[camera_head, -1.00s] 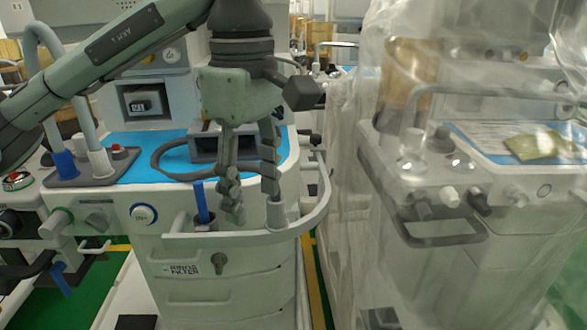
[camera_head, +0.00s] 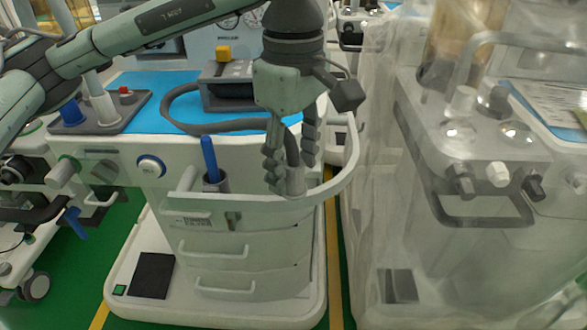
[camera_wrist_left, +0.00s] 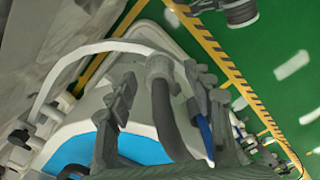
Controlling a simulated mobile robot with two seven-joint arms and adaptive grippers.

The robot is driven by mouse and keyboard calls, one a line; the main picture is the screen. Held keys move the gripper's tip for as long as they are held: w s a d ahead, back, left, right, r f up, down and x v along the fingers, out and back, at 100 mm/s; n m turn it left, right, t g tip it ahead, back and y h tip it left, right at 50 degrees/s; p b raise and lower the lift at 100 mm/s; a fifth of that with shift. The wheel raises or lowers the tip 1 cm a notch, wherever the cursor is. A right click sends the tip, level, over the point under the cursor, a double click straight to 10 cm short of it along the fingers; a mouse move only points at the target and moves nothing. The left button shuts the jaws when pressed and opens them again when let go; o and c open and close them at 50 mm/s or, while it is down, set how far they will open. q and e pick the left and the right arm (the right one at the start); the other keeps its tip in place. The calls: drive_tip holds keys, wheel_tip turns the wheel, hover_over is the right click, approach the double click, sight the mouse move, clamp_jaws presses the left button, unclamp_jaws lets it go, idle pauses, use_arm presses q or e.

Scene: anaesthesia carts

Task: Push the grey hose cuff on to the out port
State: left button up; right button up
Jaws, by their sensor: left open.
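My left gripper (camera_head: 291,170) is open, fingers pointing down, above the front rail of the white cart. The grey hose cuff (camera_head: 296,184) stands upright at the rail, between and just below the fingertips. In the left wrist view, the cuff (camera_wrist_left: 159,66) and its dark grey hose (camera_wrist_left: 176,130) lie between the two spread fingers, with a gap on each side. The hose (camera_head: 185,122) loops across the blue cart top. I cannot tell which fitting is the out port. My right gripper is not in view.
A blue stick stands in a grey cup (camera_head: 214,182) left of the cuff. A grey block (camera_head: 110,122) with two upright tubes sits on the cart top's left. A plastic-covered cart (camera_head: 450,190) stands close on the right. Green floor (camera_head: 70,270) is open at lower left.

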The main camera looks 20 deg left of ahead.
use_arm(q)
drive_tip(key=shift+f, duration=0.1)
drive_tip(key=shift+c, duration=0.2)
drive_tip(key=c, duration=1.1)
